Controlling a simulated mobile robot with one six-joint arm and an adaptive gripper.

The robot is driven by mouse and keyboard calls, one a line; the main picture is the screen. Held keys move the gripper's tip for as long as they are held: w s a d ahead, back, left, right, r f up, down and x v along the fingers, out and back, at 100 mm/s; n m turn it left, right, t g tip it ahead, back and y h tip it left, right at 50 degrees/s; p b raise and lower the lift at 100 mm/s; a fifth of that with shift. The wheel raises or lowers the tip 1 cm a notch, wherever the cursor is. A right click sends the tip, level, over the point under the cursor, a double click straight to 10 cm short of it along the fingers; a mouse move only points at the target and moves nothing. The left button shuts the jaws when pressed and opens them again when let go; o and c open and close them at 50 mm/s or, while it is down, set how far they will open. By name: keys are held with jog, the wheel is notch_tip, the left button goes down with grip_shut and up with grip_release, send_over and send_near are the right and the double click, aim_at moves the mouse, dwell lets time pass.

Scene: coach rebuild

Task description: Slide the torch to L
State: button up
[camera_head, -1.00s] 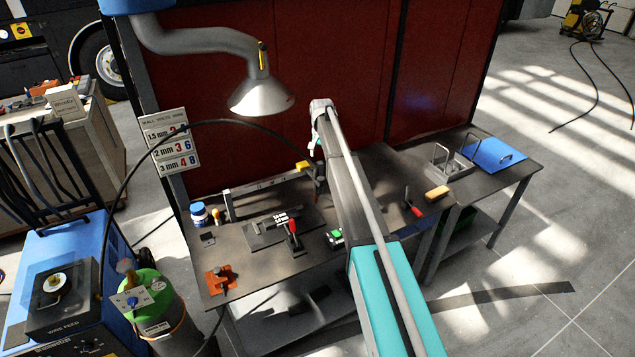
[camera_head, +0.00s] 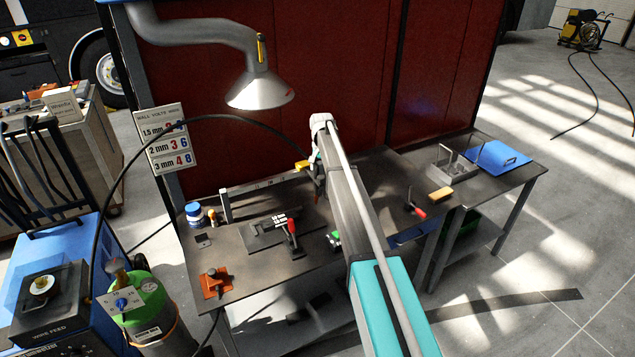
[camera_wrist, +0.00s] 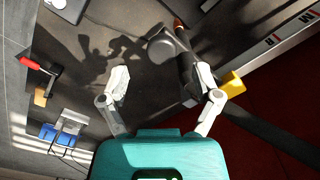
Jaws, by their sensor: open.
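The torch (camera_wrist: 188,68), a dark tube with a copper-coloured end, shows in the wrist view beside the right finger of my gripper (camera_wrist: 162,78). The finger overlaps it; I cannot tell whether they touch. My gripper is open, with bare bench between its fingers. A yellow block (camera_wrist: 232,83) is just right of that finger, close to the lettered rail (camera_wrist: 290,30), where an M is readable. In the head view the rail (camera_head: 265,183) runs along the back of the bench, with the yellow block (camera_head: 302,166) near its right end. My arm hides most of the torch there. I see no L.
The bench (camera_head: 235,270) carries a red-handled clamp (camera_head: 291,228), an orange block (camera_head: 215,282) and a blue-lidded pot (camera_head: 194,213) on the left. A red-handled tool (camera_head: 416,210) and a wooden block (camera_head: 440,194) lie on the right. A black cable arches over the left side.

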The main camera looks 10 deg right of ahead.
aim_at(321, 177)
jog(key=shift+f+b, duration=1.65)
jog(key=shift+f, duration=0.3)
